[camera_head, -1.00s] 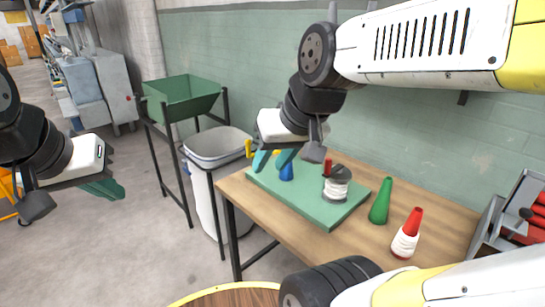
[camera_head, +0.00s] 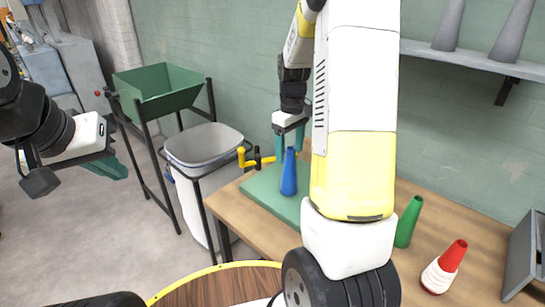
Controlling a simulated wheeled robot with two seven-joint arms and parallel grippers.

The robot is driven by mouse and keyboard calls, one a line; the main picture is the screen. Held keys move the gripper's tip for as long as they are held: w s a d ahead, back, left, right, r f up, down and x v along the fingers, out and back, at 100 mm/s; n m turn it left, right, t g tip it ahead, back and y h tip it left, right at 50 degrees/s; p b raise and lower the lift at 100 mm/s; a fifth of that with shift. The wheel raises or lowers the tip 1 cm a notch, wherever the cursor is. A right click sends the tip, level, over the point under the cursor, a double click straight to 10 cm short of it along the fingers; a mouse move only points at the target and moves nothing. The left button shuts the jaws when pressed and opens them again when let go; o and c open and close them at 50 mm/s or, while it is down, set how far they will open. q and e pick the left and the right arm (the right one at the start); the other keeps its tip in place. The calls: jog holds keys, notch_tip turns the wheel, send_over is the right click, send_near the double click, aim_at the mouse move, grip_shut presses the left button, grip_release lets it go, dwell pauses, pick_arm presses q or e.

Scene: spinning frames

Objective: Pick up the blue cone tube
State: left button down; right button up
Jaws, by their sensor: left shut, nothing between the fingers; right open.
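The blue cone tube (camera_head: 288,176) stands upright on the green board (camera_head: 262,192) on the wooden table. My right gripper (camera_head: 291,146) points down at the cone's top, its teal fingers open and showing on either side of the tip. I cannot tell whether they touch it. My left gripper (camera_head: 112,168) is shut and empty, over the floor at the left, away from the table. My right arm hides much of the board and the table behind it.
A green cone (camera_head: 408,222) and a red-and-white cone (camera_head: 444,267) stand right of my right arm. A yellow-handled fixture (camera_head: 247,160) is at the board's left edge. A lined bin (camera_head: 203,148) and green hopper (camera_head: 160,88) stand left of the table. A shelf (camera_head: 475,60) is upper right.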

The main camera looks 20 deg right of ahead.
aim_at(290, 167)
jog(key=shift+w+f, duration=0.2)
jog(key=shift+w, duration=0.05)
jog(key=f, duration=0.7)
jog(key=shift+w+d+f, duration=0.3)
jog(key=shift+d+f, duration=0.05)
jog(key=shift+d, duration=0.05)
jog(key=c, duration=1.5)
